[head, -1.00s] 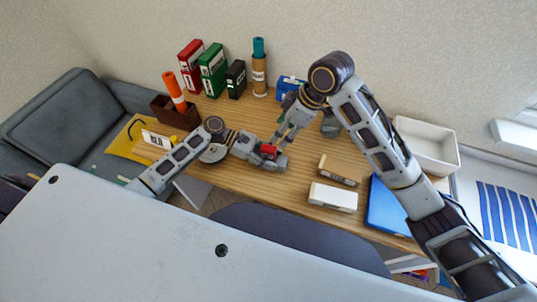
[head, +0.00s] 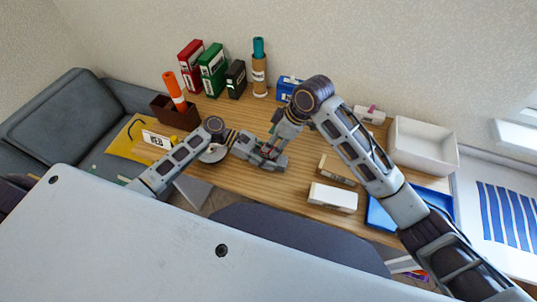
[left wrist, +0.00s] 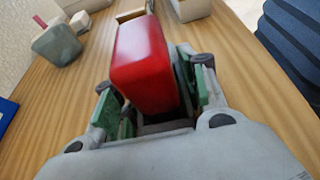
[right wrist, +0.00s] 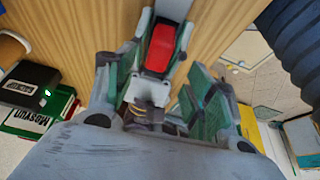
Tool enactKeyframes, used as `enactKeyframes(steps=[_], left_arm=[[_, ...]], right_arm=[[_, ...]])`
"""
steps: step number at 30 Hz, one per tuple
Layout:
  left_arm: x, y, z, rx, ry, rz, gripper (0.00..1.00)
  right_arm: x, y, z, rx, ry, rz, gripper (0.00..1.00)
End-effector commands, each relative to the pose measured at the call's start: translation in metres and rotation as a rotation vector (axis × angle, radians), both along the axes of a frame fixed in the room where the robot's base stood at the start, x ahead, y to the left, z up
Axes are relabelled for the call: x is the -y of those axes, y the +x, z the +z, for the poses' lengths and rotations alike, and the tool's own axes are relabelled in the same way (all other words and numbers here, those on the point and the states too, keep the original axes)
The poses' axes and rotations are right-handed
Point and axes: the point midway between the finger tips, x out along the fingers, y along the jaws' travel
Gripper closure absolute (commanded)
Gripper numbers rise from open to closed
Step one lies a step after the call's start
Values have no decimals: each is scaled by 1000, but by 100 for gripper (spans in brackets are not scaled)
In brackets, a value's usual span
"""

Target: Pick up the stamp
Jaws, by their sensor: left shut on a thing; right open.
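The stamp, a red block with rounded edges (left wrist: 140,65), sits between the fingers of my left gripper (left wrist: 155,85), which is shut on it. In the right wrist view the red stamp (right wrist: 160,47) shows between the left fingers. In the head view it is hidden behind my right arm's wrist. My right gripper (right wrist: 152,85) is open and empty. It is above the left gripper, its fingers spread on either side of the left gripper's body in its own view. I cannot tell whether they touch.
The wooden desk (head: 235,180) holds a white box (head: 333,197), a blue tray (head: 380,215), a white tray (head: 425,150), a brown holder (head: 180,118) and several upright boxes such as the green one (head: 213,70). Bare desk lies left of the white box.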

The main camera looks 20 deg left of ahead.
Motion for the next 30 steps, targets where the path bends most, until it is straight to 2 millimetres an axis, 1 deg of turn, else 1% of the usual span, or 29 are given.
enactKeyframes(steps=[7,11,14,22,26,30], left_arm=[[0,0,0,0,0,0,81],[0,0,0,0,0,0,81],[0,0,0,0,0,0,81],[0,0,0,0,0,0,81],[0,0,0,0,0,0,81],[0,0,0,0,0,0,81]], right_arm=[[0,0,0,0,0,0,46],[-1,0,-5,-1,0,0,46],[-4,1,-12,-2,1,1,46],[-13,3,-40,-2,0,0,46],[-16,2,-48,-1,1,0,46],[-17,3,-50,-1,0,0,46]])
